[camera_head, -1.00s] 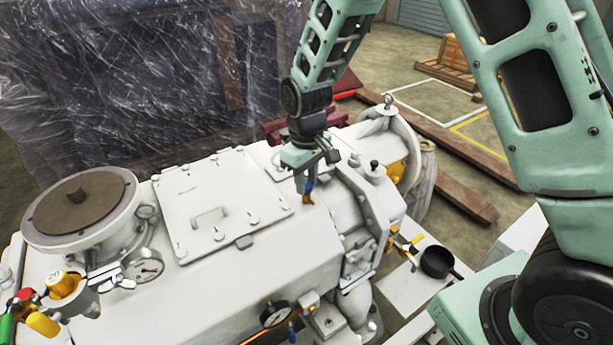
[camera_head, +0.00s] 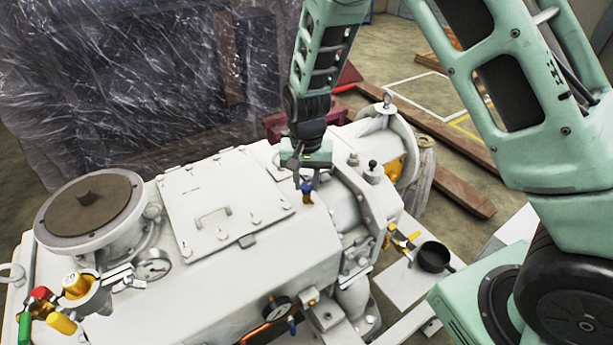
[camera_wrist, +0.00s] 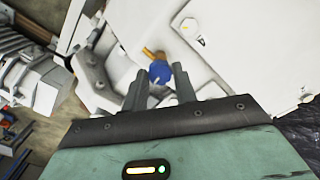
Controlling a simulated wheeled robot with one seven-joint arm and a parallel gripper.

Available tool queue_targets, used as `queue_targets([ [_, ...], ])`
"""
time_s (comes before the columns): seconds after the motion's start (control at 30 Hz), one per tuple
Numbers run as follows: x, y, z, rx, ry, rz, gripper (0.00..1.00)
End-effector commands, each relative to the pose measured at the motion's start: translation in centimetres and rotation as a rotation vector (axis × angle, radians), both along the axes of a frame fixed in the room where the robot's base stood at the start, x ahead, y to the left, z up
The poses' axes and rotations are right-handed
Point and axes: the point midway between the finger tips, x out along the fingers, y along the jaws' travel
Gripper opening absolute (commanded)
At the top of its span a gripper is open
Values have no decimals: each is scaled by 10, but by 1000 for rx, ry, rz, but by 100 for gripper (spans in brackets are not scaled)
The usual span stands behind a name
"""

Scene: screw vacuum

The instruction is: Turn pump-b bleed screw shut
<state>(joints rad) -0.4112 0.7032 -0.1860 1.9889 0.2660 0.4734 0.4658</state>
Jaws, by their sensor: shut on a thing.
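A bleed screw with a blue head (camera_head: 307,187) and a brass-coloured body stands on top of the white pump housing (camera_head: 280,255). My gripper (camera_head: 305,182) points down over it, with its fingers at the blue head. In the wrist view the blue head (camera_wrist: 159,72) sits between the two dark fingertips (camera_wrist: 160,84), and an orange-brass part (camera_wrist: 150,52) sticks out beyond it. My gripper is shut on this head. The fingers partly hide the screw. I cannot read any label that says which pump this is.
A bolted cover with a handle (camera_head: 213,215) lies left of the screw. Yellow-handled valves (camera_head: 402,238) and a black pan (camera_head: 434,257) are at the right. A large plastic-wrapped load (camera_head: 130,80) stands behind.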

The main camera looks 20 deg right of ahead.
Motion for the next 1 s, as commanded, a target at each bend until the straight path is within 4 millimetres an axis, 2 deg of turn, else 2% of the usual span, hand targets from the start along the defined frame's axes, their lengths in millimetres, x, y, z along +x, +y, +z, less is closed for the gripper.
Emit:
queue_targets([
  [0.33, 2, 0, 2, 0, -6, -144, 5],
  [0.87, 2, 0, 2, 1, -7, -172, 5],
  [0.9, 2, 0, 2, 1, -7, -172, 31],
  [0.97, 2, 0, 1, 1, -6, -172, 48],
  [1.0, 2, 0, 1, 0, -6, -171, 50],
])
